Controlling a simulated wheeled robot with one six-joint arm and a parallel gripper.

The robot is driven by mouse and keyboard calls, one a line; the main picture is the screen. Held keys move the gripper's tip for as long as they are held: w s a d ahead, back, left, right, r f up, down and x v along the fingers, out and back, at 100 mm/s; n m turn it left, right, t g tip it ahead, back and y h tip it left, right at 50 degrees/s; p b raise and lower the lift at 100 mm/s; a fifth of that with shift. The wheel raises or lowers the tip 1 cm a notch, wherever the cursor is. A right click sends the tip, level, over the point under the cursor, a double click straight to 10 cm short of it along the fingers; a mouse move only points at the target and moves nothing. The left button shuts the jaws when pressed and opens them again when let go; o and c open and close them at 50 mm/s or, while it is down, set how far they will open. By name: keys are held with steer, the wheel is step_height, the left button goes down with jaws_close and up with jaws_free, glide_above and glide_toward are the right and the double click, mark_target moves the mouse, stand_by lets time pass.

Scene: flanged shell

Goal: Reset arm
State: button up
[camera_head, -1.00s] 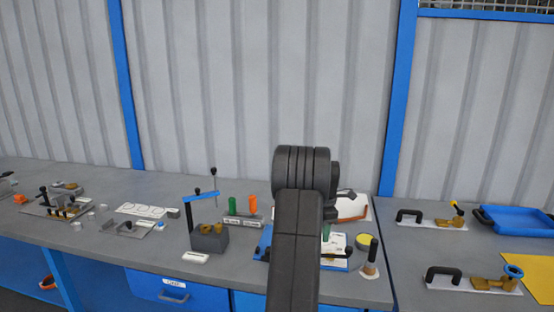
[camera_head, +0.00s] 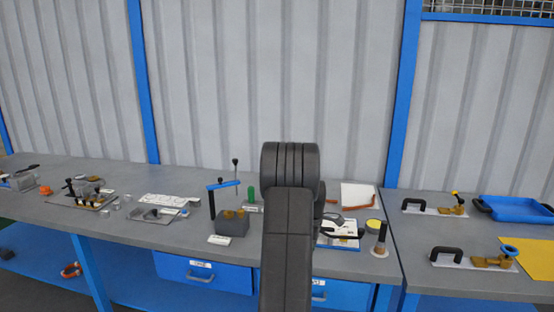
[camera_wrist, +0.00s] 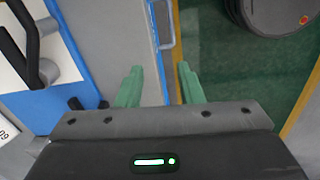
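My gripper shows in the wrist view (camera_wrist: 160,82), with its two green fingers spread apart and nothing between them. It points down past the bench's front edge, above a drawer front with a pale handle (camera_wrist: 162,22) and the green floor (camera_wrist: 215,55). In the head view my black arm stands in the middle of the picture and hides the gripper. The arm also covers part of the grey workbench (camera_head: 120,228).
A blue-edged board with white parts (camera_head: 338,236) lies just right of my arm; a dark-handled tool (camera_head: 380,240) stands beside it. A hand-lever press (camera_head: 232,224) stands left. Handled plates (camera_head: 428,209) and a blue tray (camera_head: 515,209) are on the right bench.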

steer(key=shift+s+a+f+m, duration=0.75)
steer(key=shift+a+m, duration=0.05)
steer(key=shift+s, duration=0.15)
